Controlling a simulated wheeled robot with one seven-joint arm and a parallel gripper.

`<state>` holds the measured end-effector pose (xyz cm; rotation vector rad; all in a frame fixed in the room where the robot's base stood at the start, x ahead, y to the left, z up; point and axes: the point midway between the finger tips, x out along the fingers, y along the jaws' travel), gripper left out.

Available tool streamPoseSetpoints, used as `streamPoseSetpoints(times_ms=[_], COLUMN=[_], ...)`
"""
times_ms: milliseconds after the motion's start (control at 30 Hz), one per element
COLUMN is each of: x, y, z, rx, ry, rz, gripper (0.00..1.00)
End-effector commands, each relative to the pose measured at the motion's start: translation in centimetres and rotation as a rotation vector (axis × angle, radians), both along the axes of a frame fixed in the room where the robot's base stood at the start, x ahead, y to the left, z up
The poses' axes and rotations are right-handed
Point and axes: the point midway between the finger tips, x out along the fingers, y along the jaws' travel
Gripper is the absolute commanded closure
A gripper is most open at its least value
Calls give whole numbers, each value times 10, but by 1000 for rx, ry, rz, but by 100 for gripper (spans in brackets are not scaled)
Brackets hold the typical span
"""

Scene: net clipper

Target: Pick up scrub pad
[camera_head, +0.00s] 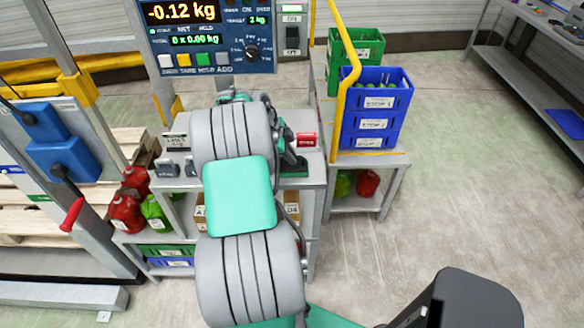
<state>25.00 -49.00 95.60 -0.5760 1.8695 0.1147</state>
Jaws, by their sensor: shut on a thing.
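A flat dark green piece (293,172), which looks like the scrub pad, shows at the right of the grey bench top, just past my arm. My gripper (290,158) is dark and small in this view, right beside my big grey wrist link and low over the bench. It is shut on the green pad. My arm hides most of the grip and the left part of the pad. I cannot tell whether the pad touches the bench.
A scale display (207,38) stands behind the bench. Blue crates (374,115) and a green crate (356,45) stand right, beside a yellow rail (345,90). Red jugs (127,213) sit lower left.

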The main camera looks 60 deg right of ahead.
Motion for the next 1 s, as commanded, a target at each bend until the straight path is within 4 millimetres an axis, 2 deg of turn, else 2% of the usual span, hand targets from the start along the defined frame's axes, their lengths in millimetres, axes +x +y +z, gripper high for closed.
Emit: streamPoseSetpoints(times_ms=[433, 567, 667, 900, 1000], x=[0, 1, 1, 14, 21], y=[0, -1, -1, 54, 86], z=[2, 13, 30, 94, 105], rx=[-2, -4, -6, -6, -4], ry=[-1, -2, -3, -5, -3], rz=[0, 0, -1, 6, 8], gripper=[100, 100, 100, 100, 100])
